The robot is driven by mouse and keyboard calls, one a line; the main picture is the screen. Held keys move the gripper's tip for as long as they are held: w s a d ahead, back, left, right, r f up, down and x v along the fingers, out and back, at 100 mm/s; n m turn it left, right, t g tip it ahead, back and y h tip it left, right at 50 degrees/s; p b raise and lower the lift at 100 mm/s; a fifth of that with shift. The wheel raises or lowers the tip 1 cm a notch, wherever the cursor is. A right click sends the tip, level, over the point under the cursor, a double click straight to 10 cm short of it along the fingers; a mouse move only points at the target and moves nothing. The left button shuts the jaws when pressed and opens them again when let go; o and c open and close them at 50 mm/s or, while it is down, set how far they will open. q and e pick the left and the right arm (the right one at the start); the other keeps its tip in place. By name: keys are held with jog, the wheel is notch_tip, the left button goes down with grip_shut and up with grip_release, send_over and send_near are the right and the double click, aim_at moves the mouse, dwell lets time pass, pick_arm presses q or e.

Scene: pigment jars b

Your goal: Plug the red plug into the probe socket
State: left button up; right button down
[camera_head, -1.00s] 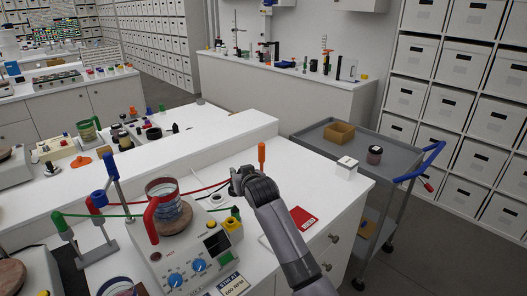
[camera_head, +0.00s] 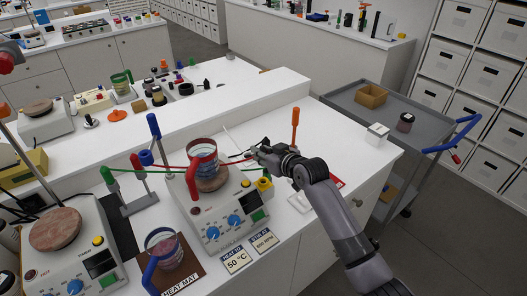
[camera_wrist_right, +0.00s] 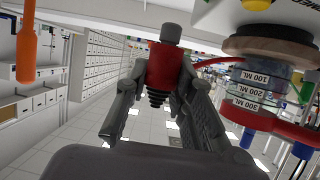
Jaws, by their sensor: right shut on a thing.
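The red plug (camera_wrist_right: 166,66) has a grey end and a black ribbed end; it sits between the fingers of my right gripper (camera_wrist_right: 160,108) in the wrist view. In the head view my right gripper (camera_head: 258,152) is just right of the glass beaker with a red handle (camera_head: 203,156); the plug is too small to make out there. The beaker stands on a white stirrer hotplate (camera_head: 213,214) with blue knobs. A yellow part (camera_head: 264,184) is at the hotplate's right corner, below the gripper. I cannot tell which part is the probe socket. My left gripper is not in view.
A blue-handled beaker (camera_head: 163,247) is on the heat mat in front. An orange-handled tool (camera_head: 295,125) stands behind the gripper. A grey cart (camera_head: 350,104) is at right.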

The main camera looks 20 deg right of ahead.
jog(key=shift+f+b, duration=1.8)
jog(key=shift+f, duration=1.15)
jog(key=shift+p, duration=0.55)
jog(key=shift+s+f+b, duration=0.1)
jog(key=shift+f+b, duration=0.85)
jog(key=shift+f, duration=0.4)
jog(key=c, duration=1.4)
grip_release()
jog(key=shift+o, duration=0.5)
